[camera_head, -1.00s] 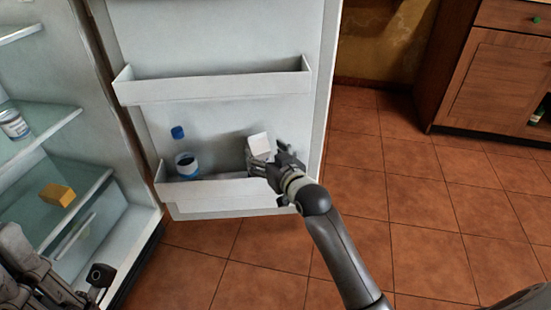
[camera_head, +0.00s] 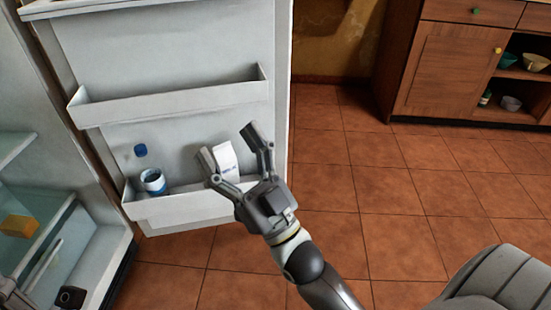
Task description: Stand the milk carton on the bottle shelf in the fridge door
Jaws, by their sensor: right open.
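The milk carton (camera_head: 225,160), white with small blue print, is in the bottle shelf (camera_head: 178,211), the lower shelf of the open fridge door. It looks roughly upright with a slight tilt; its base is hidden behind the shelf front and my gripper. My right gripper (camera_head: 228,143) is open, its fingers spread on either side of the carton in the picture. I cannot tell whether a finger still touches it. My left gripper (camera_head: 38,297) shows only in part at the lower left corner, and its jaws are unclear.
A bottle with a blue cap (camera_head: 150,178) stands in the same shelf, left of the carton. An upper door shelf (camera_head: 170,103) is empty. A yellow block (camera_head: 19,225) lies inside the fridge. Tiled floor (camera_head: 380,190) is free right of the door; a wooden cabinet (camera_head: 455,75) stands behind.

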